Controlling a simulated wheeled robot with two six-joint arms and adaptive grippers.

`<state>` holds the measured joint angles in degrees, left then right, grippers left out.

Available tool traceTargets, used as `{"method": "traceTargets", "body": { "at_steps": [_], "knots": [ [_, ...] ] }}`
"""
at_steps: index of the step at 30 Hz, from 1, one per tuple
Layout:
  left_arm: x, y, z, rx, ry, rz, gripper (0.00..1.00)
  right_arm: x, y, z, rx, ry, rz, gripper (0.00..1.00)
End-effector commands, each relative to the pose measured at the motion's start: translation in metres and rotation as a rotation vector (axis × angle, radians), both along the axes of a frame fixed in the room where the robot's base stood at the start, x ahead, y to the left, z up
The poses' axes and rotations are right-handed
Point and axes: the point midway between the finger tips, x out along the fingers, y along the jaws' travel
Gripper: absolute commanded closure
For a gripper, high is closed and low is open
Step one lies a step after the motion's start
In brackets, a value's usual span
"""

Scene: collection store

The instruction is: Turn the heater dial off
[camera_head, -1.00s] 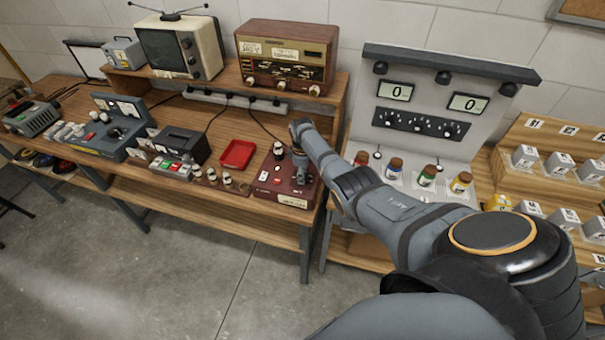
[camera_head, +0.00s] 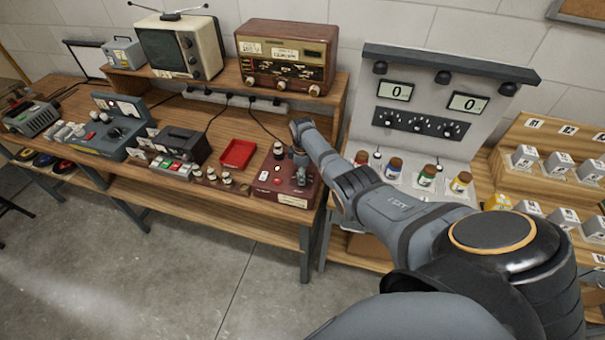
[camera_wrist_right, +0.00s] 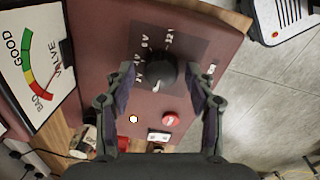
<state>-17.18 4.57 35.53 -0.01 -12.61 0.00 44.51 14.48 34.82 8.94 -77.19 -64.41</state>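The dark red tester box (camera_head: 290,190) stands at the right end of the workbench. In the right wrist view, its black round dial (camera_wrist_right: 156,74) sits on a dark label plate, with a white pointer mark on the near side. In the head view my right gripper (camera_head: 300,150) is over the box and hides much of the dial. My left gripper is not in view.
On the box are a red button (camera_wrist_right: 171,118), a lit lamp (camera_wrist_right: 133,119) and a white rocker switch (camera_wrist_right: 158,136). A GOOD/BAD meter (camera_wrist_right: 40,62) stands alongside. A red tray (camera_head: 238,154) and several small tubes lie left of the box. A radio (camera_head: 285,55) is on the shelf behind.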

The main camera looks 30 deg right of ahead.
Motion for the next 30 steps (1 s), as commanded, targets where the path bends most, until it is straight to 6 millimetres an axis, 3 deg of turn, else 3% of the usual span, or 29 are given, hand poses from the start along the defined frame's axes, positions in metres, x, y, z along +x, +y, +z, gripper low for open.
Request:
{"method": "traceTargets", "body": {
  "at_steps": [11,14,24,30],
  "knots": [
    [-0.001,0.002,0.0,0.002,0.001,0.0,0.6,-0.001,0.0,0.006,0.001,0.001,0.0,0.43],
    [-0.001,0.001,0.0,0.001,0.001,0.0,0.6,-0.002,0.001,0.02,0.001,-0.001,0.001,0.43],
    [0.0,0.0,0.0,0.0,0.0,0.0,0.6,-0.005,0.004,0.099,0.001,-0.001,0.001,0.43],
    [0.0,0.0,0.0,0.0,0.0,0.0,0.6,-0.006,0.005,0.118,0.001,0.002,0.0,0.43]
  ]
}}
